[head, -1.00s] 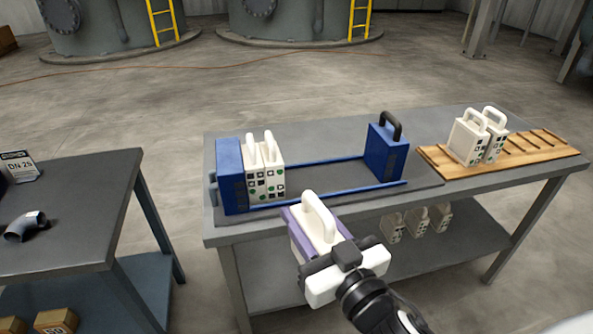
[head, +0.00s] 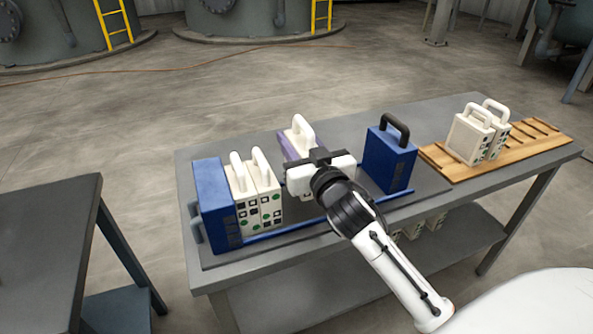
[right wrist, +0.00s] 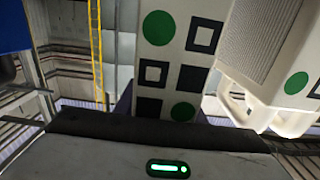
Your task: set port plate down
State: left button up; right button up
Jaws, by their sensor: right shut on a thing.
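The port plate (head: 290,150), white-handled with a purple face, is in my right gripper (head: 320,166). It is upright over the press between two white plates (head: 256,200) and the blue block with a black handle (head: 390,160). The two plates stand against the blue end block (head: 217,205). My gripper and arm hide the plate's lower part, so I cannot tell if it touches the rails (head: 290,228). In the right wrist view, the held plate's edge (right wrist: 172,60) shows green dots and black squares. A pale plate (right wrist: 262,45) is to its right. My left gripper is not in view.
Two more white plates (head: 478,132) stand in a slotted wooden rack (head: 540,138) on the right of the table (head: 350,112). More plates sit on the lower shelf. A second grey table (head: 45,240) is at the left, with a floor gap between.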

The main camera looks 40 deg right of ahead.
jog(key=shift+f+b, duration=0.55)
jog(key=shift+f, duration=2.05)
jog(key=shift+f, duration=0.25)
jog(key=o, duration=1.3)
jog(key=shift+o, duration=0.2)
jog(key=shift+r, duration=0.1)
jog(key=shift+s+a, duration=0.1)
jog(key=v, duration=1.1)
jog(key=shift+s+b, duration=0.35)
jog(key=shift+b, duration=0.05)
